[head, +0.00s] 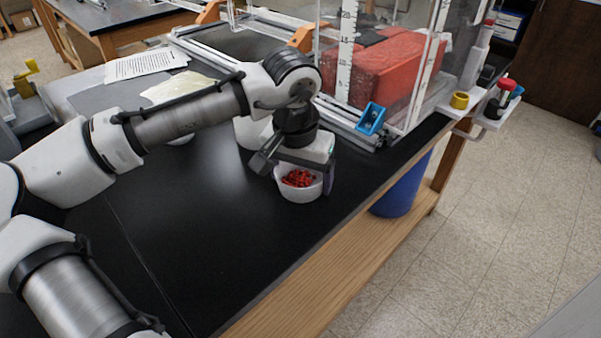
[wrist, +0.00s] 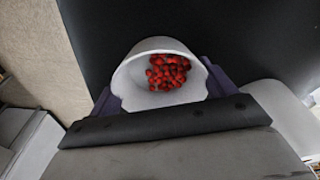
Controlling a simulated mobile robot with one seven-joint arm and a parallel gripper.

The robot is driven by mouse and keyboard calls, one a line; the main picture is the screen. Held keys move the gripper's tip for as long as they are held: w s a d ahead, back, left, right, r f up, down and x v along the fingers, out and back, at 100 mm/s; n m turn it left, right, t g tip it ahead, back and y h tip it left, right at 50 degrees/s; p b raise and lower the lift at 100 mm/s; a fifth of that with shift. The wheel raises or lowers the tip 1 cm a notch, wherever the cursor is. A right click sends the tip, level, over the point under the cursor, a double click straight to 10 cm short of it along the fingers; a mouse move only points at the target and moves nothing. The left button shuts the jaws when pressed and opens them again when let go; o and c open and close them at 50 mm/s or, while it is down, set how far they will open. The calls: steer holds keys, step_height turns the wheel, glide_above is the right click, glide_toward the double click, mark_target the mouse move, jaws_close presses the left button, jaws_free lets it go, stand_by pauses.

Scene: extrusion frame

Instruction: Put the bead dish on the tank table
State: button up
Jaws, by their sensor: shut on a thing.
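The bead dish (head: 299,191) is a small white round bowl holding red beads. In the head view it is at the black table top, below my gripper (head: 297,178). My gripper is shut on the dish, with its fingers at the dish's two sides. In the wrist view the dish (wrist: 140,72) sits between the purple fingers of my gripper (wrist: 162,88), and the red beads lie inside it. I cannot tell whether the dish touches the table. The tank table (head: 210,225) is black with a wooden front edge. A clear tank (head: 425,70) with a red block inside stands on it.
A metal extrusion frame with a blue bracket (head: 371,118) is behind the gripper. A yellow tape roll (head: 459,100) lies on a white side shelf at right. Papers (head: 146,64) lie at back left. A blue bin (head: 398,190) stands below the table. The black top in front is clear.

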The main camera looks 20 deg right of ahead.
steer(key=shift+f, duration=0.15)
steer(key=o, duration=0.9)
step_height(320, 180, up, 12)
steer(key=s+a, duration=0.1)
steer(key=shift+a, duration=0.2)
steer(key=shift+s, duration=0.1)
